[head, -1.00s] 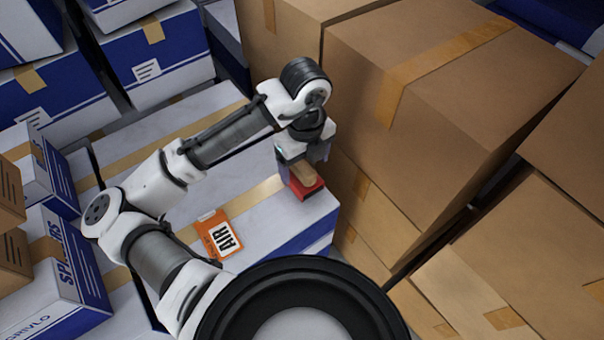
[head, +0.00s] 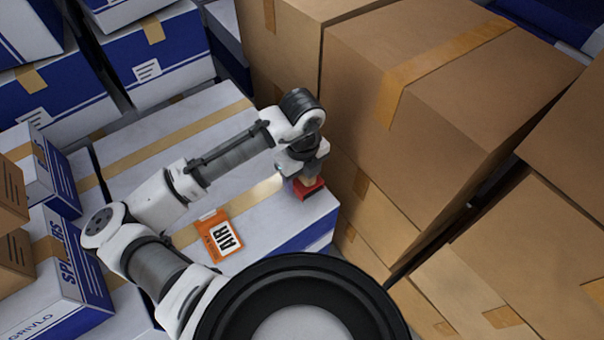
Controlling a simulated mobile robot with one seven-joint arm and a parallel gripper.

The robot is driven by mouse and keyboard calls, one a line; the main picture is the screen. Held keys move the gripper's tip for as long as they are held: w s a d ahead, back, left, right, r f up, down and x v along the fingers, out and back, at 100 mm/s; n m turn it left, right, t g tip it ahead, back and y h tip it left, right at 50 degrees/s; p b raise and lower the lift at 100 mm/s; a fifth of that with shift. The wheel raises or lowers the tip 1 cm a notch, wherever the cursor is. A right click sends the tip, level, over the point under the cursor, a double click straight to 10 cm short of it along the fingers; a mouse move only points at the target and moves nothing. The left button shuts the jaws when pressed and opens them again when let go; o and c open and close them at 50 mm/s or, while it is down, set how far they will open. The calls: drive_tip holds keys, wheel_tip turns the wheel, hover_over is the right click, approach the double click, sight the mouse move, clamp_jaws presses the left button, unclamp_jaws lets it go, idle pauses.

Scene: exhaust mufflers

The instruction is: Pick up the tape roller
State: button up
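The tape roller (head: 308,190) is a small red item with a tan upper part. It is at the right end of the top of a white and blue box (head: 285,217), near the edge. My gripper (head: 302,176) is right over it, pointing down, with its lower end at the tan part. The gripper hides much of the roller's top. The fingers are small and partly hidden, so I cannot tell whether they are closed on it or only around it.
An orange "AIR" label (head: 221,236) lies on the same box top, left of the roller. Tall brown cartons (head: 420,120) stand close on the right. Blue and white boxes (head: 160,55) stand behind, and more (head: 50,275) at left.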

drive_tip(key=c, duration=0.6)
drive_tip(key=shift+r, duration=0.1)
